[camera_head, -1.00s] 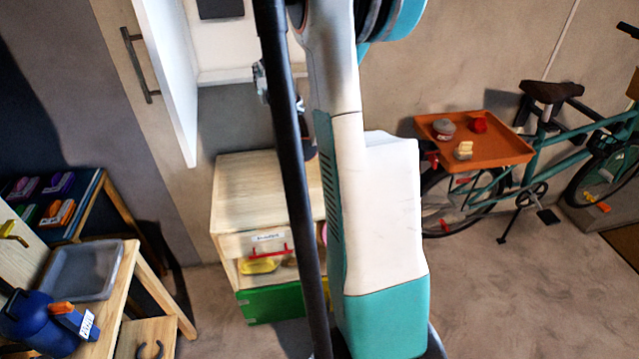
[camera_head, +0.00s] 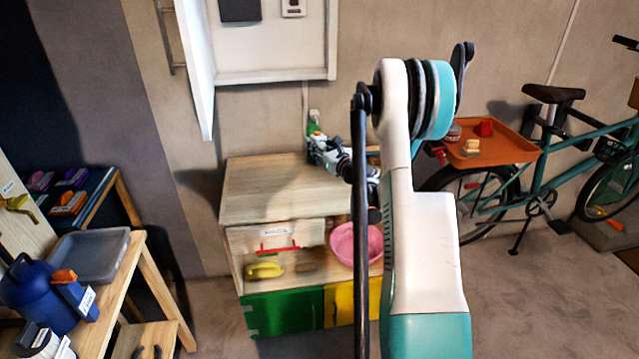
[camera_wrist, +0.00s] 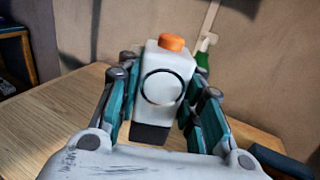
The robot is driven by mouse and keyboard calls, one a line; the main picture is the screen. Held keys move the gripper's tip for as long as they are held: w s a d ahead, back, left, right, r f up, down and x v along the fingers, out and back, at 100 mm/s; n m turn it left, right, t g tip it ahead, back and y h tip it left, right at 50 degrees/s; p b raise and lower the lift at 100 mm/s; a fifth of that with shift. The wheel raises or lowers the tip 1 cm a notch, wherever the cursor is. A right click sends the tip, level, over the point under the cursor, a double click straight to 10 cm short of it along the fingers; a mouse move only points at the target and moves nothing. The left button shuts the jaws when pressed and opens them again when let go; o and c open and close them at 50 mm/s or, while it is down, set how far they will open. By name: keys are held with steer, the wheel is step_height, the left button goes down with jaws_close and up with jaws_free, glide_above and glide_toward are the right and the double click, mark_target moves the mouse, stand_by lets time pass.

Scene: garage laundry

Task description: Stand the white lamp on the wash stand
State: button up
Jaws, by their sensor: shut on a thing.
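The white lamp (camera_wrist: 166,80) is a pale upright block with an orange knob, a dark ring on its face and a black foot. My gripper (camera_wrist: 160,95) is shut on its sides in the wrist view. The lamp's foot is just over or on the wooden top; I cannot tell if it touches. The wash stand (camera_head: 265,190) is the light wooden cabinet by the wall.
A green bottle (camera_wrist: 205,46) stands behind the lamp by the wall. A pink basin (camera_head: 357,245) and a yellow item (camera_head: 264,270) are on the stand's shelf. An open white wall cabinet (camera_head: 275,72) hangs above. The left of the stand's top is clear.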

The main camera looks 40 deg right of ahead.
step_height(320, 180, down, 12)
steer(key=b, duration=0.4)
steer(key=shift+f, duration=0.25)
steer(key=shift+f, duration=0.15)
steer(key=o, duration=1.1)
steer(key=shift+o, duration=0.2)
steer(key=shift+r, duration=0.2)
steer(key=s, duration=0.5)
steer(key=s+a, duration=0.1)
steer(key=s, duration=0.1)
steer(key=shift+s+a, duration=0.1)
steer(key=shift+s, duration=0.1)
